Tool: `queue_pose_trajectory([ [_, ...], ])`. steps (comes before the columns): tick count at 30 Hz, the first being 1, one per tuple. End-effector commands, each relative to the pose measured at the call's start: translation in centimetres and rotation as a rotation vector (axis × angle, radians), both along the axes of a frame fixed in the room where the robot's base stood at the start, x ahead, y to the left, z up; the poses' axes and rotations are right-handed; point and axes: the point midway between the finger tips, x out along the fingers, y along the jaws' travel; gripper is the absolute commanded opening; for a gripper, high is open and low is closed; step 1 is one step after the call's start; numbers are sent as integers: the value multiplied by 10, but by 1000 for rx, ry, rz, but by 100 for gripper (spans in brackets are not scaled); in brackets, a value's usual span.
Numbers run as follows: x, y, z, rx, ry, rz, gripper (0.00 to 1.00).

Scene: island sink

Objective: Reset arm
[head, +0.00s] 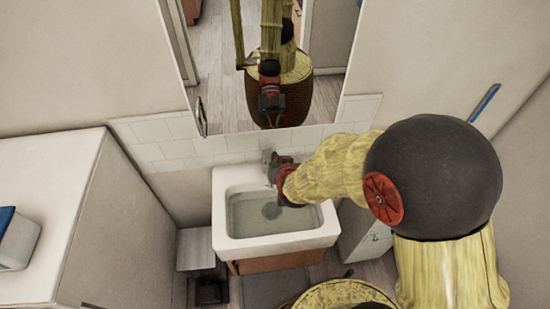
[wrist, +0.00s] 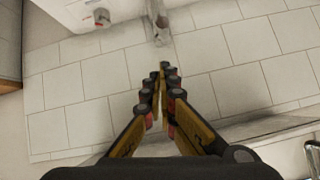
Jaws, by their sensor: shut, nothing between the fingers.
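My gripper (wrist: 164,72) shows in the wrist view with its two fingers brought together at the tips, with nothing between them. It points at the white tiled wall (wrist: 230,80). In the head view my arm reaches from the right toward the back of the white sink (head: 273,239), and the wrist hangs over the sink's back right part. The fingertips are hard to make out there, close to the faucet area at the wall. The sink basin looks empty apart from its drain.
A mirror (head: 225,75) hangs above the sink and reflects my arm. A white cabinet (head: 115,225) stands at the left, with a blue-and-white box (head: 18,240) at the far left. A small white drawer unit (head: 365,237) is right of the sink. A dark bin (head: 210,290) stands on the floor.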

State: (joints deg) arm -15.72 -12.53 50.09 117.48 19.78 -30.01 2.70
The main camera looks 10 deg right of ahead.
Motion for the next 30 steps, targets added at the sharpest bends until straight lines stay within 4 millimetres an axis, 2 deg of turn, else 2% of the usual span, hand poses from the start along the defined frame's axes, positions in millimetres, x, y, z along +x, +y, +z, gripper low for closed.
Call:
queue_pose_trajectory([
  [3,-21,-1,12,2,-4,0,0],
  [9,-46,-2,22,0,-4,0,0],
  [15,-56,-3,24,1,-3,0,0],
  [21,-56,-3,24,1,0,-1,0],
  [23,-59,-2,20,1,17,3,0],
  [26,-73,3,3,0,98,28,0],
  [28,-96,8,-17,-6,203,64,0],
  [30,-121,15,-28,-14,313,114,0],
])
